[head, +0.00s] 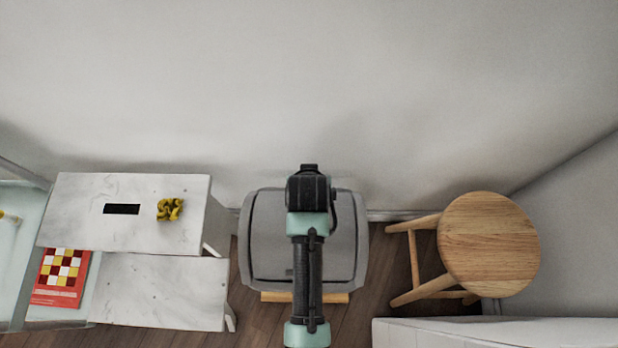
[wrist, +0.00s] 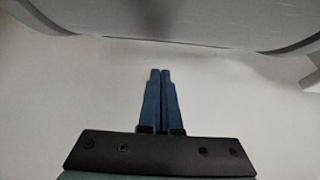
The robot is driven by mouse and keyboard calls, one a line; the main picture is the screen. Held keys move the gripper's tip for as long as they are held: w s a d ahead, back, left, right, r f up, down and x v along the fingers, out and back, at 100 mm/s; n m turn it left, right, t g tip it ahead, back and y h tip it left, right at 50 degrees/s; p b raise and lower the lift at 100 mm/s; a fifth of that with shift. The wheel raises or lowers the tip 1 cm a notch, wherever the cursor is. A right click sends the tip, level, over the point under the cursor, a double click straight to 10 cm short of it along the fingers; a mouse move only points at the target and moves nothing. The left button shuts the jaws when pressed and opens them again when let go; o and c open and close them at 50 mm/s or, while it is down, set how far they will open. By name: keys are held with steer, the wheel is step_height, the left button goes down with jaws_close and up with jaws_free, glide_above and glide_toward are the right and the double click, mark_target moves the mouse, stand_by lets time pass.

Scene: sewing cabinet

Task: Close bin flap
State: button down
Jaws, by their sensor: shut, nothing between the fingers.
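The grey bin (head: 262,240) stands against the wall, seen from above in the head view. My arm lies across its middle and hides part of its top. A thin dark line runs around the panel on top; I cannot tell how far the flap is open. In the wrist view a broad grey surface with a curved rim, apparently the bin (wrist: 200,20), fills the top edge. My gripper (wrist: 161,72) is shut and empty, its blue fingers together and pointing toward that rim, with a visible gap. The fingers are hidden in the head view.
A white marbled step unit (head: 75,210) with a yellow item (head: 170,209) on it stands left of the bin. A red checked book (head: 60,278) lies lower left. A round wooden stool (head: 488,245) stands right. A white surface (head: 500,333) is at lower right.

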steer(key=shift+s+f, duration=0.85)
steer(key=shift+s, duration=0.3)
steer(key=shift+s+f+g+p, duration=0.15)
steer(key=shift+g+p, duration=0.15)
steer(key=shift+p, duration=0.25)
steer(key=shift+s+f, duration=0.15)
steer(key=shift+f, duration=0.2)
